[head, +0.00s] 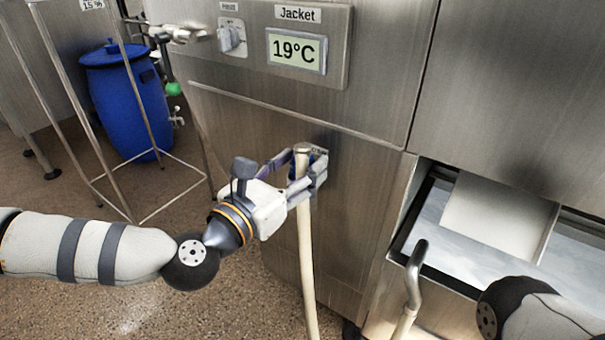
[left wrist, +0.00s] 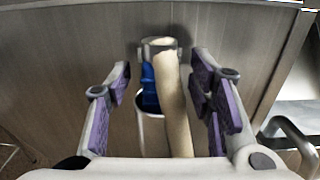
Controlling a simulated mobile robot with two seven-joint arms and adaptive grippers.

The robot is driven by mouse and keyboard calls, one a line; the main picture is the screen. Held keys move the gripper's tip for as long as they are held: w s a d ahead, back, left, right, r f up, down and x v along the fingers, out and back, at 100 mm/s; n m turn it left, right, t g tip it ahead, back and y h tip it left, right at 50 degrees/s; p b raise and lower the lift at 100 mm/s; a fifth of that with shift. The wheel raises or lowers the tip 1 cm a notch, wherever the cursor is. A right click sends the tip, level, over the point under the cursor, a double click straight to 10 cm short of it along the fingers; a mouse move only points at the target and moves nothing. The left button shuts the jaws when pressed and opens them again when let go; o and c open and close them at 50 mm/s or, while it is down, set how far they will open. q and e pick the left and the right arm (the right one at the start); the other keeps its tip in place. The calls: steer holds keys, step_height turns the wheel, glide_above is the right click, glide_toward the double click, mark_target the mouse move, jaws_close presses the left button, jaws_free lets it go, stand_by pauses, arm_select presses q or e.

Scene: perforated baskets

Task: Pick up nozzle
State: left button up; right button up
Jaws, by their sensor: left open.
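The nozzle appears to be the blue piece (left wrist: 150,88) in the left wrist view, beside a cream hose (left wrist: 174,105). A metal holder (left wrist: 158,43) on the steel panel sits around the hose's top. In the head view the cream hose (head: 306,255) hangs down from there. My left gripper (head: 305,178) is open at the holder. In the left wrist view its purple-padded fingers (left wrist: 165,98) stand on both sides of the blue piece and hose, with gaps visible. The fingers hide most of the blue piece in the head view. My right gripper is out of view.
A steel machine panel (head: 370,190) stands directly behind the holder. A curved metal handle (head: 414,280) and an open recess are at right. A blue barrel (head: 128,105) and a metal frame stand at left. Speckled floor is free below my left arm.

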arm_select(q)
jaws_close()
